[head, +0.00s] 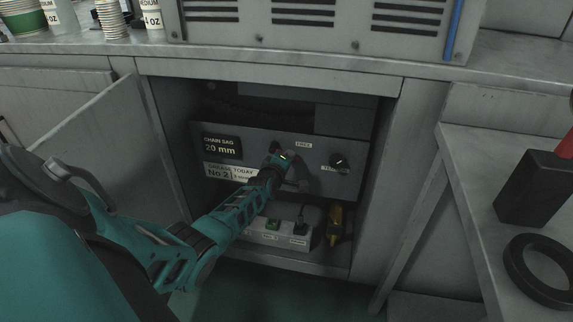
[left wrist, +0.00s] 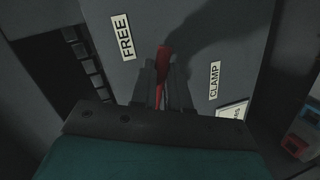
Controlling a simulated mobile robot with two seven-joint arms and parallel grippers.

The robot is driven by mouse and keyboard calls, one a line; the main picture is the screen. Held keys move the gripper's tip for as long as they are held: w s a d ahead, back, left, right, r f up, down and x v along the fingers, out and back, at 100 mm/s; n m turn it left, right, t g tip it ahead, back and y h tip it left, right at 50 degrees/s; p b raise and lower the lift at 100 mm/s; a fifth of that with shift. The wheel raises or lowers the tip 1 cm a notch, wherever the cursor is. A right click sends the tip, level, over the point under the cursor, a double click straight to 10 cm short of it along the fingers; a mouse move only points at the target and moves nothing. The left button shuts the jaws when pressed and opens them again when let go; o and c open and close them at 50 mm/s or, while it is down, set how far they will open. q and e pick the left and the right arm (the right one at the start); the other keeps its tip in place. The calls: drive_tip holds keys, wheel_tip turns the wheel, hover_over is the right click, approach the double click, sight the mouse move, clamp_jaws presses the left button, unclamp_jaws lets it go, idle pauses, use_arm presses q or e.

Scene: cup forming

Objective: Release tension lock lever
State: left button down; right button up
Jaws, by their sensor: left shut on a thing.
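The red lock lever (left wrist: 163,60) stands between the two fingers of my left gripper (left wrist: 163,88) in the left wrist view. The fingers are shut on it. A FREE label (left wrist: 123,38) is to the left of the lever and a CLAMP label (left wrist: 214,80) is to its right. In the head view my left gripper (head: 287,168) reaches into the open cabinet, at the grey panel (head: 260,140), just below the FREE label (head: 304,145). There the gripper hides the lever. My right gripper is not in view.
A "CHAIN SAG 20 mm" display (head: 221,147) is at left. Below are a white switch box (head: 272,237) and a brass-coloured part (head: 335,226). The cabinet door (head: 105,140) is open. A black ring (head: 540,270) lies on the right bench.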

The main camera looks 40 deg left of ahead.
use_arm(q)
drive_tip(key=shift+d+r+n+b, duration=0.15)
drive_tip(key=shift+r+n+b, duration=0.15)
drive_tip(key=shift+n+b, duration=0.4)
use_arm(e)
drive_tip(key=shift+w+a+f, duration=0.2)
use_arm(q)
drive_tip(key=shift+r, duration=0.1)
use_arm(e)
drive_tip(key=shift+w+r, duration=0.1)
use_arm(q)
drive_tip(key=shift+w, duration=0.1)
drive_tip(key=c, duration=1.1)
unclamp_jaws()
drive_tip(key=shift+s+r+p, duration=0.15)
drive_tip(key=shift+s+p, duration=0.1)
drive_tip(key=shift+p, duration=0.15)
drive_tip(key=p+v, duration=0.6)
drive_tip(key=v, duration=0.6)
drive_tip(key=shift+s, duration=0.3)
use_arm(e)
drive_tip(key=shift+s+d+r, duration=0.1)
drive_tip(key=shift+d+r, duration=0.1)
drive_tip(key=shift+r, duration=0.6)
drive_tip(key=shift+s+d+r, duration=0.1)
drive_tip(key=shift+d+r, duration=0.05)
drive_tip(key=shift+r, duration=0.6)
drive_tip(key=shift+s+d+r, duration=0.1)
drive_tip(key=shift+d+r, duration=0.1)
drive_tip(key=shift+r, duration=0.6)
